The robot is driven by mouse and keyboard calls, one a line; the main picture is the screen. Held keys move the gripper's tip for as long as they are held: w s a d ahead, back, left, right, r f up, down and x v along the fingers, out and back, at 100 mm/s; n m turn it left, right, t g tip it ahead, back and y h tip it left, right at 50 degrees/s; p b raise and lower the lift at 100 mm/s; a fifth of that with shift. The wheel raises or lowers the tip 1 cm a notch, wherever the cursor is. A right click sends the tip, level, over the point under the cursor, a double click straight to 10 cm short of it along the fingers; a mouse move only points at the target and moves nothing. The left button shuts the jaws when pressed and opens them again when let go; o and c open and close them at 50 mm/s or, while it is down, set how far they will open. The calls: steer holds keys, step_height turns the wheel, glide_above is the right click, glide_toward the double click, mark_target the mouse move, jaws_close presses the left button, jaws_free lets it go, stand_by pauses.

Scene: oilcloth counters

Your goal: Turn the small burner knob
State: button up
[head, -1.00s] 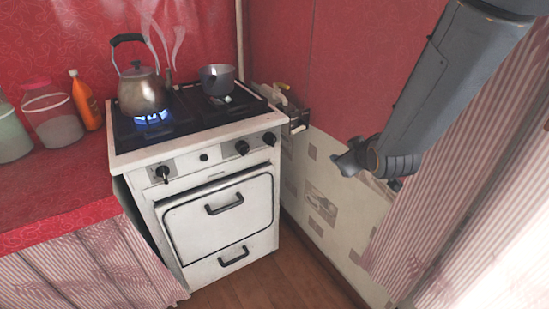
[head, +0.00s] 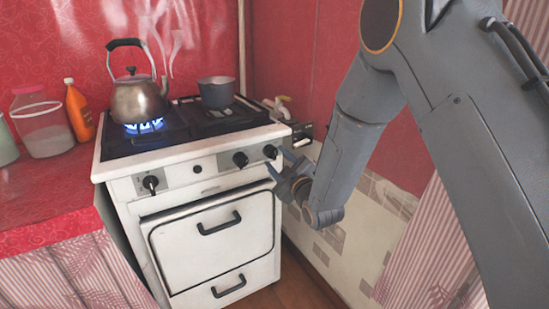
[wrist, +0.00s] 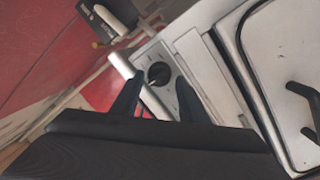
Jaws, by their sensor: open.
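The white stove (head: 215,215) has several black knobs along its front panel. One knob (head: 150,183) is at the left, and two more are at the right: an inner knob (head: 240,159) and an outer, rightmost knob (head: 270,151). My gripper (head: 284,170) is open just in front of and below the rightmost knob, at the stove's right front corner. In the wrist view a round black knob (wrist: 158,73) shows just beyond and between my two open fingers (wrist: 160,98). The fingers look apart from it. I cannot tell which knob is the small burner's.
A kettle (head: 140,101) stands over a lit blue flame at the left. A grey pot (head: 216,92) stands at the back right. Oven handles (head: 220,224) stick out below the panel. The tiled wall (head: 345,225) is close on the right.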

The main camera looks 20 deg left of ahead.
mark_target(272, 153)
steer(key=shift+x, duration=1.35)
steer(key=c, duration=0.8)
steer(key=shift+o, duration=0.2)
